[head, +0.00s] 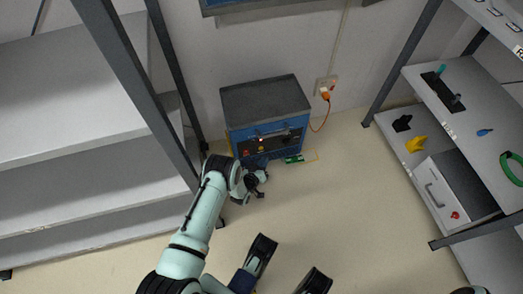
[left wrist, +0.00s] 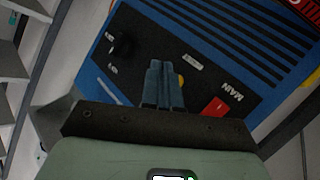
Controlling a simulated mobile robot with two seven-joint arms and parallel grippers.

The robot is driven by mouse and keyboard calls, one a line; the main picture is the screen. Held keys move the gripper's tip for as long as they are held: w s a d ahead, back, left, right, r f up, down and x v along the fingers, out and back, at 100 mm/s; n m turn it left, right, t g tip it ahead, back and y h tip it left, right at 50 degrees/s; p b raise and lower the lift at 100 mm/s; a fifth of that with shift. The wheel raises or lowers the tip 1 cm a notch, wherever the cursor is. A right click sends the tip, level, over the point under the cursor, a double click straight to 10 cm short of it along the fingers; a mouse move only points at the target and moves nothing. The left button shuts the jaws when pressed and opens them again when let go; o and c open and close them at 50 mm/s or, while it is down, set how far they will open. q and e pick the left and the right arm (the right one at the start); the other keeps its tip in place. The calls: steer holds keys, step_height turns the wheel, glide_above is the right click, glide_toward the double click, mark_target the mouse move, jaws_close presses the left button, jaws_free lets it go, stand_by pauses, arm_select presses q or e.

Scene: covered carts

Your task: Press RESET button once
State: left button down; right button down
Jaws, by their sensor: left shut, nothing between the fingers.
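A blue cabinet (head: 238,143) with a dark top stands against the back wall, its front carrying a dark control panel (left wrist: 128,72). In the left wrist view a yellow-orange round button (left wrist: 181,81) shows partly behind my left gripper's fingers, near a small white label (left wrist: 192,62) too blurred to read surely. A red switch (left wrist: 214,107) beside the word MAIN is to its right, and a black knob (left wrist: 122,46) to its left. My left gripper (left wrist: 164,72) is shut and empty, in front of the panel; contact cannot be told. My right gripper is not in view.
A grey shelf rack (head: 90,90) stands close on the left. An orange plug and cable (head: 326,97) are at the wall.

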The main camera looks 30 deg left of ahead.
mark_target(261, 149)
arm_select(q)
steer(key=shift+w+a, duration=0.8)
steer(key=shift+a, duration=0.2)
stand_by(1.4)
steer(key=shift+w+a, duration=0.3)
steer(key=shift+w+a, duration=0.25)
steer(key=shift+a, duration=0.05)
stand_by(0.9)
steer(key=shift+s+d+p, duration=0.55)
steer(key=shift+d+p, duration=0.05)
steer(key=shift+p, duration=0.15)
